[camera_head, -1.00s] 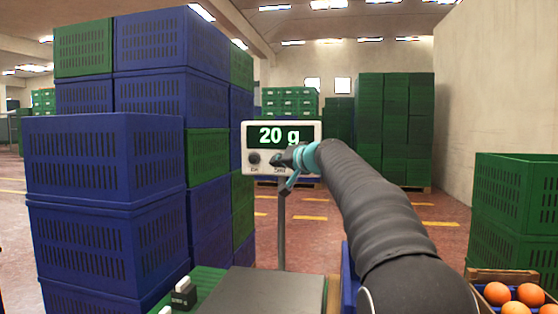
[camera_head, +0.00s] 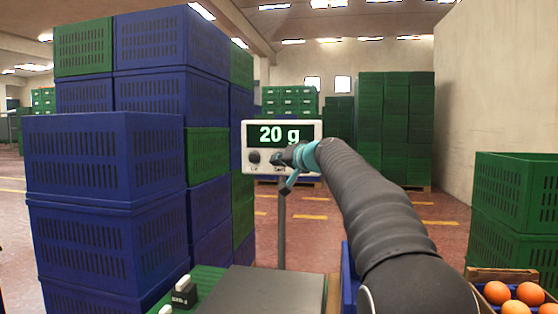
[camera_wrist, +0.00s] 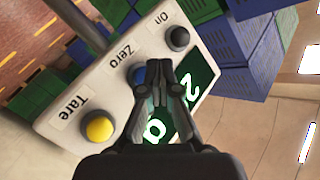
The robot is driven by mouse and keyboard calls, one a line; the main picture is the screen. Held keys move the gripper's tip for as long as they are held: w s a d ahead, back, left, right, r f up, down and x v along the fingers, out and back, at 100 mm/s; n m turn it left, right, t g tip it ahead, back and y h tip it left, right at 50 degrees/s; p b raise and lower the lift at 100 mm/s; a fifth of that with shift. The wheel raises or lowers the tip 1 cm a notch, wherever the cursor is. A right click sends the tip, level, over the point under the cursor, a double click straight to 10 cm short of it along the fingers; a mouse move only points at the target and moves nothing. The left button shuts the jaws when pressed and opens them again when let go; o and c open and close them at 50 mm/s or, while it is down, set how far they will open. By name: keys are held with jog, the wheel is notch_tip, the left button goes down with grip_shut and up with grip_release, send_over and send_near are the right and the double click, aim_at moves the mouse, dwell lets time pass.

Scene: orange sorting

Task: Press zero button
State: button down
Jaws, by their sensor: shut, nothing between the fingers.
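The scale's white control box (camera_head: 247,128) stands on a thin post, its green display (camera_head: 280,134) reading "20 g". In the wrist view the box (camera_wrist: 112,98) is seen at a slant, with a black On button (camera_wrist: 177,38), a blue Zero button (camera_wrist: 138,74) and a yellow Tare button (camera_wrist: 99,128). My gripper (camera_wrist: 161,72) is shut and empty, its fingertips over the right part of the Zero button and covering it partly. Whether the tips touch the button cannot be told. In the head view my gripper (camera_head: 277,159) is at the box's lower front.
Tall stacks of blue and green crates (camera_head: 105,155) stand to the left. A grey scale plate (camera_head: 268,292) lies at the bottom middle. A crate of oranges (camera_head: 502,275) and green crates (camera_head: 515,195) are at the right.

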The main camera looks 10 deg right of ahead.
jog(key=shift+w+d, duration=0.1)
jog(key=shift+w, duration=0.1)
jog(key=shift+w+d, duration=0.1)
jog(key=shift+w, duration=0.1)
jog(key=shift+w+d+p, duration=0.2)
jog(key=shift+w+p, duration=0.2)
jog(key=shift+w, duration=0.15)
dwell(1.0)
jog(key=shift+s, duration=0.15)
dwell(0.3)
jog(key=shift+s+a+b, duration=0.4)
jog(key=shift+s+b, duration=0.35)
jog(key=shift+s, duration=0.05)
jog(key=shift+s+a+b, duration=0.35)
jog(key=shift+s+b, duration=0.15)
jog(key=shift+s, duration=0.25)
jog(key=shift+s+a+b, duration=0.3)
jog(key=shift+s+b, duration=0.25)
jog(key=shift+s, duration=0.25)
jog(key=shift+s+a+b, duration=0.35)
jog(key=shift+s+b, duration=0.15)
jog(key=shift+s, duration=0.25)
